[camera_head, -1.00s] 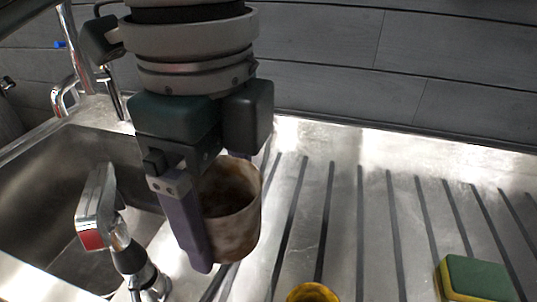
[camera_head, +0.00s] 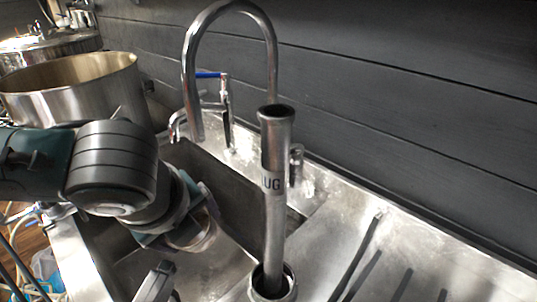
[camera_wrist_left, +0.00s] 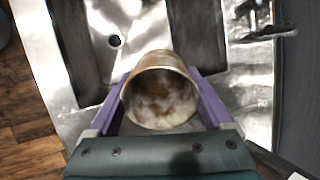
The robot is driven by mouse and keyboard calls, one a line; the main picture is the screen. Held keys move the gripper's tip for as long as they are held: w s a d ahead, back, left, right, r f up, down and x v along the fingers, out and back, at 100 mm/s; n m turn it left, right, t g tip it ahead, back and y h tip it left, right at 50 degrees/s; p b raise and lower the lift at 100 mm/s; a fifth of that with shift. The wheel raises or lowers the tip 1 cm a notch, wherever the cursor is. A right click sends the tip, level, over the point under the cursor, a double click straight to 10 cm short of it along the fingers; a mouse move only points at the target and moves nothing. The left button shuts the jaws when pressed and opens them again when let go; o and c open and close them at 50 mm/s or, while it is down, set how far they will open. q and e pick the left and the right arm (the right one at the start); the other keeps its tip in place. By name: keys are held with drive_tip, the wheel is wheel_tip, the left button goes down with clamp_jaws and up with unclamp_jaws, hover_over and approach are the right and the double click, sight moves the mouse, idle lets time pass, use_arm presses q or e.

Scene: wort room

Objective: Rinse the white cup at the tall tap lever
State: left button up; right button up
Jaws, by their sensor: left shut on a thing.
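The cup (camera_wrist_left: 160,108) is off-white with brown stains. My left gripper (camera_wrist_left: 160,84) is shut on it, with one purple finger on each side. A chrome lever (camera_head: 155,283) stands at the near edge of the picture. My right gripper is not in view.
A steel standpipe (camera_head: 274,210) with lettering stands upright in front of the tall tap. The steel sink basin (camera_head: 235,185) lies behind my left wrist. A large steel pot (camera_head: 75,88) stands at left. The ribbed drainboard (camera_head: 395,262) at lower right is clear where seen.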

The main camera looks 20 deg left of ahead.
sight(202, 211)
use_arm(q)
drive_tip(key=shift+w+a+f, duration=0.15)
drive_tip(key=shift+f, duration=0.1)
use_arm(e)
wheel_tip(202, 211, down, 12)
drive_tip(key=b, duration=1.2)
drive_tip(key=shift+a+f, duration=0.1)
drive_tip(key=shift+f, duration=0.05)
use_arm(q)
drive_tip(key=w+a+f, duration=0.1)
drive_tip(key=w+a, duration=0.1)
drive_tip(key=w, duration=0.4)
drive_tip(key=w+a+f+b, duration=0.1)
drive_tip(key=w+a, duration=0.1)
drive_tip(key=w, duration=0.4)
drive_tip(key=shift+w+a+f, duration=0.25)
drive_tip(key=shift+w+a, duration=0.05)
drive_tip(key=shift+w, duration=0.1)
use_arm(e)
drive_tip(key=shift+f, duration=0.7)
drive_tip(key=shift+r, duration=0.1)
